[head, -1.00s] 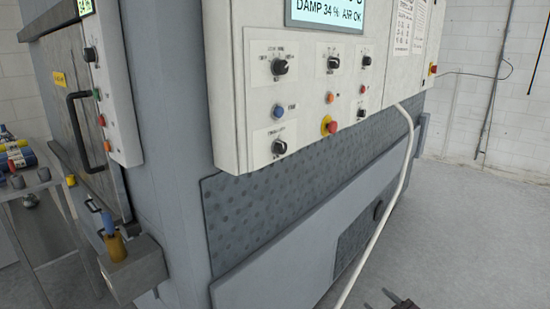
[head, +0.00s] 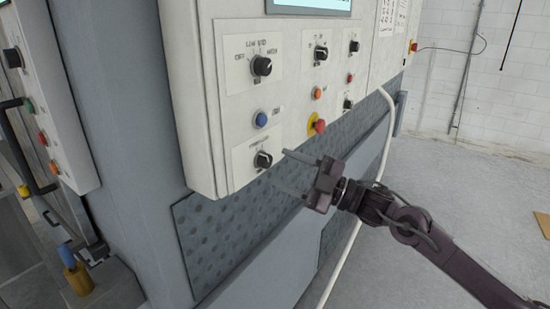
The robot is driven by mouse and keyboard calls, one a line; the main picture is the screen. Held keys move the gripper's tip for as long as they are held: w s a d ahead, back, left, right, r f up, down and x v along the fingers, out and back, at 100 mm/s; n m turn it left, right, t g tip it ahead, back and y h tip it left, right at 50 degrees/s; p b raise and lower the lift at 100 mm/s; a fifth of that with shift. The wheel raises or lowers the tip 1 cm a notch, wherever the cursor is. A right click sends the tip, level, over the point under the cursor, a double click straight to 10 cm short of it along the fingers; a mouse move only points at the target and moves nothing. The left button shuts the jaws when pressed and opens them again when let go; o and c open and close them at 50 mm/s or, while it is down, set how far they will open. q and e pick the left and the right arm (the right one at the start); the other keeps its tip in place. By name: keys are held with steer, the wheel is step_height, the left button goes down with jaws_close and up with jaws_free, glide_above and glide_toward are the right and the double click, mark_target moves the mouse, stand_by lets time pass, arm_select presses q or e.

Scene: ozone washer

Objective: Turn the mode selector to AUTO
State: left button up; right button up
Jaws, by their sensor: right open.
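The white control panel carries several black rotary knobs. Another knob (head: 320,53) is at upper middle, one (head: 354,46) at upper right, one (head: 348,104) below that. A lower-left knob (head: 263,160) sits on its own plate. Their small labels are too blurred to tell which is the mode selector. My right gripper (head: 283,170) is open and empty, its fingers pointing left close to the lower-left knob in the picture; contact is not visible. My left gripper is out of view.
A red mushroom button (head: 318,126) on a yellow collar lies just above my right gripper. A blue button (head: 260,119) is further left. A white hose (head: 384,140) runs down behind my right arm.

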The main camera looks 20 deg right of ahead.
mark_target(269, 163)
steer(key=p+x, duration=0.1)
steer(key=x, duration=0.2)
steer(key=shift+w+f, duration=0.1)
steer(key=shift+w, duration=0.05)
steer(key=c, duration=1)
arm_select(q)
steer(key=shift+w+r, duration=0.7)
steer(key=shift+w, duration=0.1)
arm_select(e)
steer(key=shift+m, duration=0.3)
steer(key=m+t, duration=0.2)
steer(key=m, duration=0.2)
steer(key=shift+a+f+h, duration=0.1)
steer(key=shift+a+h, duration=0.05)
steer(key=shift+h, duration=0.25)
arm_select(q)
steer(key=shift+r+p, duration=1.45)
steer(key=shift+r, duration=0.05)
arm_select(e)
steer(key=shift+m+t+h, duration=0.5)
steer(key=shift+m+t, duration=0.15)
steer(key=shift+m, duration=0.95)
steer(key=shift+m+t+h, duration=0.5)
steer(key=shift+m+t, duration=0.15)
steer(key=shift+m, duration=0.95)
